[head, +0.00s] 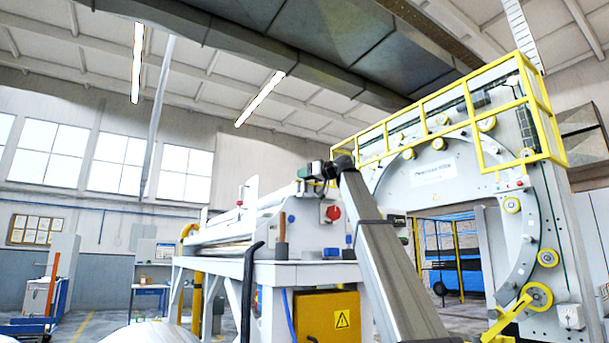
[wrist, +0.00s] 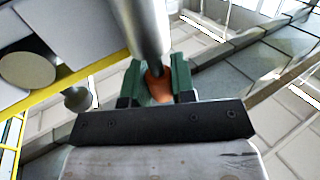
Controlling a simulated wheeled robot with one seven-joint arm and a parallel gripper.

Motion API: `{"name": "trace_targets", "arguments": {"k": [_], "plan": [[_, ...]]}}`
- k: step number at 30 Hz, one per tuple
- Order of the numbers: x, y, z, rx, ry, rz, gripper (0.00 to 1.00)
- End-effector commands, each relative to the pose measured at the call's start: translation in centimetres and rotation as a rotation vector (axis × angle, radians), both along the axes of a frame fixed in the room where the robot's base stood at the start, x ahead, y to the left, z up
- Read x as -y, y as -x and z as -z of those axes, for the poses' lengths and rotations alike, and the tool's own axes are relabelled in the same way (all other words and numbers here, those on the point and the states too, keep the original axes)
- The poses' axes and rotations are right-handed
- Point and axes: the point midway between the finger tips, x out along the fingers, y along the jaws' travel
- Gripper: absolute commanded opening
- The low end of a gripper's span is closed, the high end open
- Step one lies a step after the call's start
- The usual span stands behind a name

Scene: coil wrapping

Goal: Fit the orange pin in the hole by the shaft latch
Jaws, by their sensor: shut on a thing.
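In the wrist view the orange pin (wrist: 158,86) sits between the green fingers of my gripper (wrist: 160,80), which is shut on it. A smooth silver cylinder (wrist: 148,30) runs up from the orange part to the top edge; I cannot tell whether it belongs to the pin or stands in front of it. In the head view my gripper (head: 312,171) is raised beside the grey machine housing (head: 305,228), above its red knob (head: 333,212). The pin is too small to make out there. I cannot pick out the shaft latch or its hole in either view.
The large wrapping ring frame (head: 378,190) with a yellow railing (head: 482,128) stands at the right. A yellow cabinet (head: 327,315) is below the machine's white table (head: 300,273). In the wrist view a round disc (wrist: 28,70) and a grey knob (wrist: 78,98) lie left of my fingers.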

Motion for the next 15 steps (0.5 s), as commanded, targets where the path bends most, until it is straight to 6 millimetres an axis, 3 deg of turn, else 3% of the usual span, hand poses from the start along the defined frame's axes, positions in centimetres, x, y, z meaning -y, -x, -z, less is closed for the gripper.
{"name": "trace_targets", "arguments": {"k": [1, 2, 4, 15], "plan": [[0.00, 0.02, 0.18, 0.000, 0.001, 0.000, 0.01], [0.01, 0.00, 0.16, 0.000, 0.001, 0.000, 0.30], [0.01, -0.02, 0.16, -0.001, 0.002, 0.000, 0.53], [0.08, -0.05, 0.28, -0.002, 0.003, 0.001, 0.54]]}}
